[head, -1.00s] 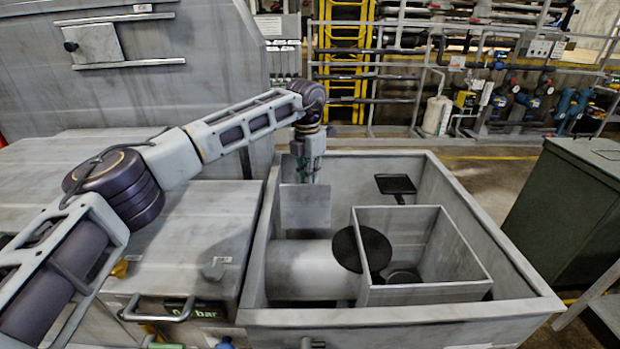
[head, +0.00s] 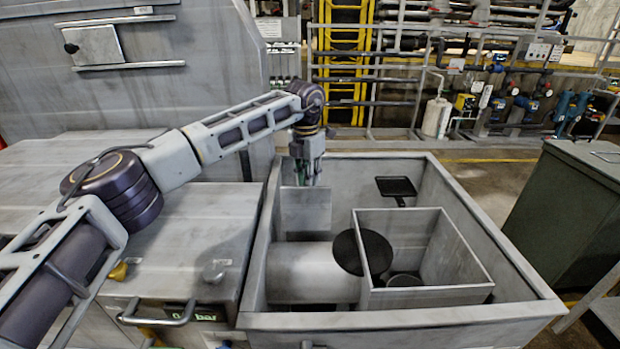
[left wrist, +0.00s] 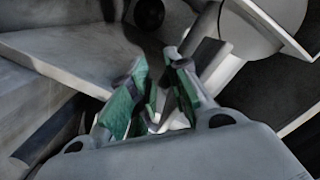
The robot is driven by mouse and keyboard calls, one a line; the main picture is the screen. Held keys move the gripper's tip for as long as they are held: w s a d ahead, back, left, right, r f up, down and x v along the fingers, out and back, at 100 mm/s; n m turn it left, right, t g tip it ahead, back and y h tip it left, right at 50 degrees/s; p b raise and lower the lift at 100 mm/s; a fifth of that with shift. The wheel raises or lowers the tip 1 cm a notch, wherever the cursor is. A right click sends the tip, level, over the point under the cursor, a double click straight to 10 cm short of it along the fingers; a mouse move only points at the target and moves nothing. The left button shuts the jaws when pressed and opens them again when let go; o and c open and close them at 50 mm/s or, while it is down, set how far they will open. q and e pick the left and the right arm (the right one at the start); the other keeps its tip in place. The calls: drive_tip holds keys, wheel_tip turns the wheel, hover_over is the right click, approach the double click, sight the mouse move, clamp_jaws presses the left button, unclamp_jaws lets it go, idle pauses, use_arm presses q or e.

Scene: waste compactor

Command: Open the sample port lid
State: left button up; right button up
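My left gripper (head: 308,180) hangs fingers-down over the open grey bin, by the top edge of an upright grey plate (head: 305,210). In the left wrist view the gripper (left wrist: 156,62) has its two green-padded fingers apart, with no object clearly held between them. A dark round knob (left wrist: 150,14) shows just beyond the fingertips there. Whether the fingers touch the plate cannot be told. I cannot tell for certain which part is the sample port lid. My right gripper is not in view.
The bin (head: 400,322) holds a grey cylinder (head: 300,272) with a black disc (head: 362,252), an open inner box (head: 440,297) and a black flat piece (head: 396,186). A grey cabinet top (head: 195,235) lies left of it, a green container (head: 570,210) right.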

use_arm(q)
drive_tip(key=shift+o, duration=1.4)
drive_tip(key=shift+g+y, duration=0.3)
drive_tip(key=f, duration=0.3)
drive_tip(key=s+a+f, duration=0.1)
drive_tip(key=shift+f, duration=0.25)
drive_tip(key=shift+w+f, duration=0.2)
drive_tip(key=shift+w, duration=0.2)
drive_tip(key=shift+s+d+r, duration=0.1)
drive_tip(key=shift+r, duration=0.25)
wheel_tip(320, 180, up, 12)
drive_tip(key=r, duration=0.1)
hover_over(305, 192)
drive_tip(key=w, duration=0.4)
drive_tip(key=shift+w+d+f, duration=0.1)
drive_tip(key=shift+w+f, duration=0.05)
drive_tip(key=shift+f, duration=0.1)
